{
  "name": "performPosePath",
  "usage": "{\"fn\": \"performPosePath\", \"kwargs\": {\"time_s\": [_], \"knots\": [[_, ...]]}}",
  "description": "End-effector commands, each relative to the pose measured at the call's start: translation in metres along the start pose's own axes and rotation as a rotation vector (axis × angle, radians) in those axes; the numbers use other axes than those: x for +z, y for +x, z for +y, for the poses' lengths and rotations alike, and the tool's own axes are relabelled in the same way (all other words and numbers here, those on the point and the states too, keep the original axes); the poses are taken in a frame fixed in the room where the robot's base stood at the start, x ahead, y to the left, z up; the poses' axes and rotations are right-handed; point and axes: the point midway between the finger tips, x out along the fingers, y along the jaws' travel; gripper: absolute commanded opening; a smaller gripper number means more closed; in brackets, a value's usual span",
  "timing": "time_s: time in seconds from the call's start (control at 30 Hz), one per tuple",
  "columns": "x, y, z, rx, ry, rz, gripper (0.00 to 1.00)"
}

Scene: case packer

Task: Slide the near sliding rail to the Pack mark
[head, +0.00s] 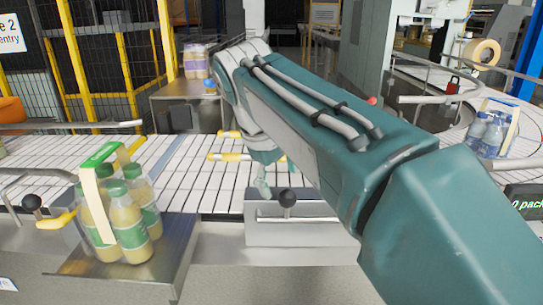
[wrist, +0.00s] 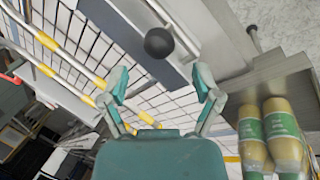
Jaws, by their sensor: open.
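A black ball knob (head: 287,198) stands on a grey slotted block (head: 300,232) at the conveyor's near edge. In the wrist view the knob (wrist: 158,42) lies ahead of and between my fingertips, not between the fingers. My gripper (head: 263,187) hangs over the conveyor just left of the knob, partly hidden by my arm; in the wrist view my gripper (wrist: 162,83) is open and empty. Two yellow-tipped rails (head: 230,156) lie across the conveyor behind it; my arm hides their right parts. I cannot tell how they join the knob. No Pack mark is readable.
A green-handled bottle pack (head: 128,215) stands on a metal shelf (head: 165,265) at the left. Another black knob (head: 31,201) is at the far left. The white slatted conveyor (head: 185,180) is clear between. A blue-bottle pack (head: 490,135) sits at the right.

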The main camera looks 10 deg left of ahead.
Motion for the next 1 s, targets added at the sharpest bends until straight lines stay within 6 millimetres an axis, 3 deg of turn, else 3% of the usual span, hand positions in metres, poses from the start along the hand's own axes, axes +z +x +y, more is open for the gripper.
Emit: {"fn": "performPosePath", "kwargs": {"time_s": [0.2, 0.4, 0.83, 1.0], "knots": [[-0.002, -0.040, -0.001, 0.000, -0.001, 0.001, 0.82], [-0.002, -0.060, -0.001, -0.001, -0.002, -0.001, 0.82], [0.000, -0.064, 0.000, -0.001, 0.003, -0.002, 0.82], [0.031, -0.050, 0.018, -0.012, 0.085, 0.019, 0.82]]}}
